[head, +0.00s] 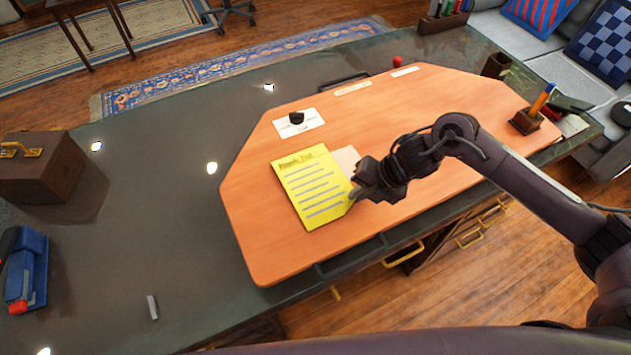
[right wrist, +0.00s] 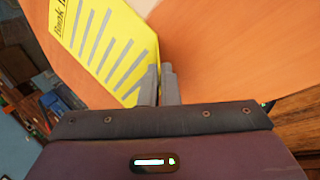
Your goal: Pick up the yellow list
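The yellow list (head: 312,188) is a sheet with a dark heading and several grey lines, at the left part of the orange desk board (head: 260,245). My right gripper (head: 356,192) is at the list's right edge, near its lower right corner. In the right wrist view the list (right wrist: 105,45) reaches the fingers (right wrist: 160,80), which are close together with its edge between them. The gripper looks shut on that edge. Whether the list is lifted off the board is hard to tell. A pale sheet (head: 346,158) lies partly under the list. My left gripper is not in view.
A white card with a black object (head: 297,119) lies behind the list. A pen holder (head: 526,121) stands at the board's right end. A brown case (head: 40,168) and a blue stapler-like object (head: 28,270) stand at left. The board's front middle is clear.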

